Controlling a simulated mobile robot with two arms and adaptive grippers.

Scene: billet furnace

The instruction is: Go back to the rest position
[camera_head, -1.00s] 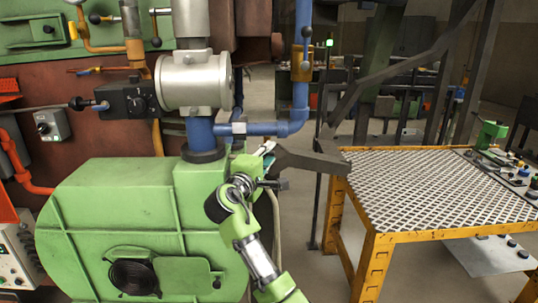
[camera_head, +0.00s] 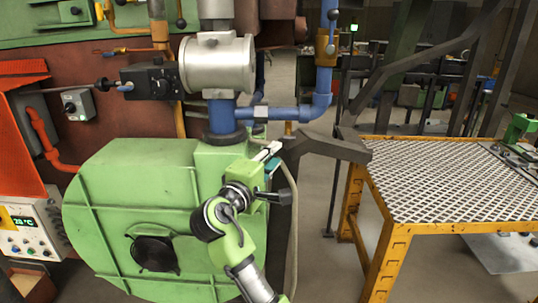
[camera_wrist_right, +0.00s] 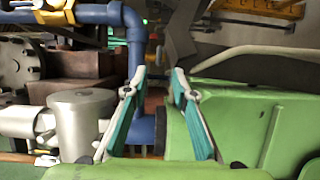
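My right gripper (camera_head: 272,158) is in front of the green blower housing (camera_head: 120,190) in the head view, just below the blue pipe (camera_head: 283,113). It points up and away from me. In the right wrist view the gripper (camera_wrist_right: 159,73) has its two teal-padded fingers apart with nothing held between them. The blue pipe (camera_wrist_right: 136,60) is behind the fingers, and a green surface (camera_wrist_right: 235,115) is beside the right finger. I cannot tell whether the gripper touches anything. My left gripper is in neither view.
A yellow-framed table (camera_head: 392,250) with a mesh top stands at the right, with dark beams (camera_head: 430,55) behind it. A control box (camera_head: 30,225) with a display is at the far left. Bare floor (camera_head: 325,265) shows between the housing and the table.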

